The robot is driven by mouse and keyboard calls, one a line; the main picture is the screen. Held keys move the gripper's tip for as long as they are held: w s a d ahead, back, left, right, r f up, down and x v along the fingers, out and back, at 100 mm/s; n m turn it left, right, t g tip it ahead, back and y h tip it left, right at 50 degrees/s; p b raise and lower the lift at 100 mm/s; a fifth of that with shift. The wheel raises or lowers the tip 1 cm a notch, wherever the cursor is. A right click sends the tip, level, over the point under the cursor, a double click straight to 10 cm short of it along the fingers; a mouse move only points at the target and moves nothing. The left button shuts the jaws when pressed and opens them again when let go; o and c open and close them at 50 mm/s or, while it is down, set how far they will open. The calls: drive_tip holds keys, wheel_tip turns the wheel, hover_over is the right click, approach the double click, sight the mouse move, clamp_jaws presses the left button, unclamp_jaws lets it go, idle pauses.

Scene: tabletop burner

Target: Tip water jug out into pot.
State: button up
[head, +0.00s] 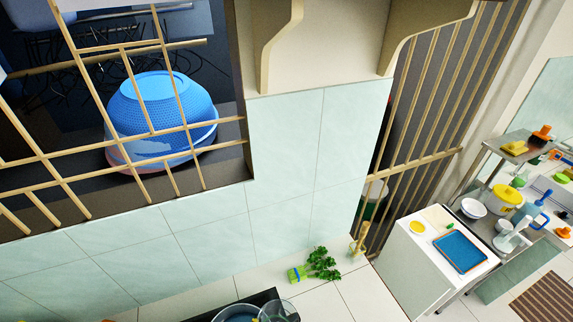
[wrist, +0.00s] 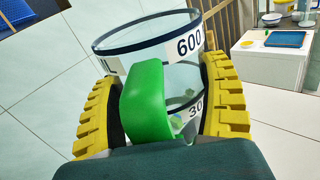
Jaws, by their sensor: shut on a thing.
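The water jug (wrist: 150,42) is clear, with a dark blue rim, black number labels and a green handle (wrist: 147,100). It fills the middle of the wrist view and looks close to upright. My gripper (wrist: 163,105) has its yellow ribbed fingers on both sides of the green handle and is shut on it. I cannot tell the water level. In the head view, a round vessel (head: 238,315), probably the pot, is cut off by the bottom edge. A clear rounded shape (head: 280,311), perhaps the jug, overlaps its right side. My gripper is not in the head view.
A dark burner top (head: 258,299) shows at the bottom edge of the head view. A white cabinet with a blue tray (head: 460,251) stands at right.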

drive_tip(key=shift+n+y, duration=0.3)
drive_tip(key=shift+y, duration=0.2)
drive_tip(key=d+r, duration=0.1)
drive_tip(key=r, duration=0.1)
drive_tip(key=s+d+r, duration=0.1)
drive_tip(key=r, duration=0.1)
drive_tip(key=s+d+r+p, duration=0.1)
drive_tip(key=r, duration=0.1)
drive_tip(key=shift+d+r, duration=0.1)
drive_tip(key=shift+d, duration=0.2)
drive_tip(key=shift+w+a+r+t+y, duration=0.1)
drive_tip(key=shift+a+r+t+y, duration=0.05)
drive_tip(key=shift+a+t+y, duration=0.2)
